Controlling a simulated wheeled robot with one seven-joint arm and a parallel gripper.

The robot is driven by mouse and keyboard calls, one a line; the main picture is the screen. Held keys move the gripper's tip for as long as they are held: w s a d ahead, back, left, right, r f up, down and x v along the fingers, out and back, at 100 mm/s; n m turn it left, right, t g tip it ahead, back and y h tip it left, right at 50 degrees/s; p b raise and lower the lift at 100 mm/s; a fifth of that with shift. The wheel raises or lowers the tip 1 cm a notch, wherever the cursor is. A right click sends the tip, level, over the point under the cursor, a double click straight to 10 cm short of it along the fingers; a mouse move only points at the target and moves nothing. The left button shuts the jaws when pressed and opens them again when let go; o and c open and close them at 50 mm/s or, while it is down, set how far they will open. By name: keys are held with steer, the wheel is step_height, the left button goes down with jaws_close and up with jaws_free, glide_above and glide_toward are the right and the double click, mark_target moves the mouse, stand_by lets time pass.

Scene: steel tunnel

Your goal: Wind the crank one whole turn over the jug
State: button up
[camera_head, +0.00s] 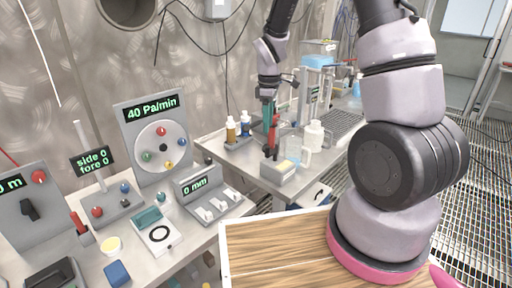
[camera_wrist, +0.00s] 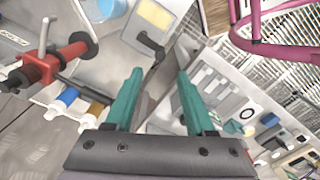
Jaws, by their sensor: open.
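My gripper (camera_head: 269,130) has teal fingers and hangs over the rear bench, pointing down. In the wrist view my gripper (camera_wrist: 159,76) is open, with a clear gap between its fingertips. A black crank (camera_wrist: 150,44) shows on a grey box with a yellow label, beyond and in line with the gap; the fingers do not grip it. In the head view the crank (camera_head: 269,153) stands at the box, just below my fingertips. A clear jug (camera_head: 303,156) with a side handle stands beside the box. My fingers partly cover the view around the crank.
A red fitting (camera_wrist: 70,50) on a stand is left of my fingers in the wrist view. A white bottle (camera_head: 315,135) stands behind the jug. Small amber and blue bottles (camera_head: 232,130) stand left. A panel-covered bench (camera_head: 190,240) lies nearer, with a wooden top (camera_head: 270,245) right.

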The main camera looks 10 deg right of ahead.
mark_target(268, 147)
step_height(268, 147, down, 10)
steer(key=shift+f, duration=0.15)
stand_by(0.3)
jaws_close()
